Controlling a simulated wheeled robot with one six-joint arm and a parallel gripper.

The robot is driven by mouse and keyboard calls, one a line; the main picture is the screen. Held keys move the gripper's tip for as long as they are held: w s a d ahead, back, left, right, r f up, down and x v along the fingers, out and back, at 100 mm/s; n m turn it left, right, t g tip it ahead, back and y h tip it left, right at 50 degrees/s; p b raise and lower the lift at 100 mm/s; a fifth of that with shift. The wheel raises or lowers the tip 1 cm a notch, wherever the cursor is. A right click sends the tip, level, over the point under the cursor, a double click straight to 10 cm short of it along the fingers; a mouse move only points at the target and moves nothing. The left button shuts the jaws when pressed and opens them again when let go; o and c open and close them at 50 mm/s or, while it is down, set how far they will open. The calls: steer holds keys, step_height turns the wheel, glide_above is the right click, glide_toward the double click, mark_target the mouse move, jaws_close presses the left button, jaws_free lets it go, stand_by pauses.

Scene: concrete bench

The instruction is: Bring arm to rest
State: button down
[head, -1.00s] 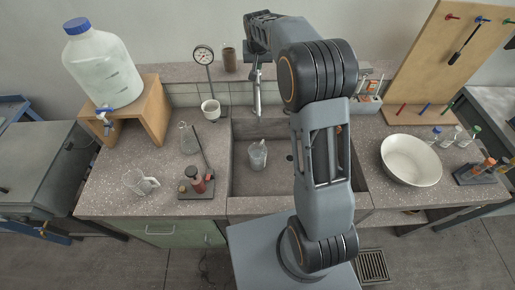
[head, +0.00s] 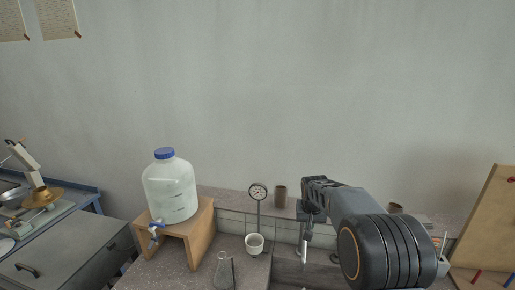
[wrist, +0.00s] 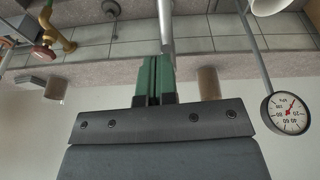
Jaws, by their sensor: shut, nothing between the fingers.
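My gripper (wrist: 157,60) shows in the wrist view with its two green fingers together and nothing between them. In the head view my arm reaches over the sink area, and its end is near the back ledge. The fingertips are hard to make out there. In the wrist view the metal tap (wrist: 166,28) stands just beyond the fingertips; I cannot tell whether they touch it. The picture is upside down there, with the wall low in the frame.
A dial gauge (head: 258,191) on a stand, a white cup (head: 254,244) and a brown pot (head: 280,196) are left of my arm. A large bottle (head: 170,188) stands on a wooden stand (head: 201,236). A tool board (head: 488,232) is at right.

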steer(key=s+a+r+t, duration=0.1)
steer(key=s+r, duration=0.2)
steer(key=s, duration=1.1)
steer(key=s+a+r+n+t+b, duration=0.1)
steer(key=s+r, duration=0.1)
steer(key=s, duration=1.3)
steer(key=shift+r+y+b, duration=0.3)
steer(key=shift+r+y, duration=0.1)
steer(key=shift+a, duration=0.1)
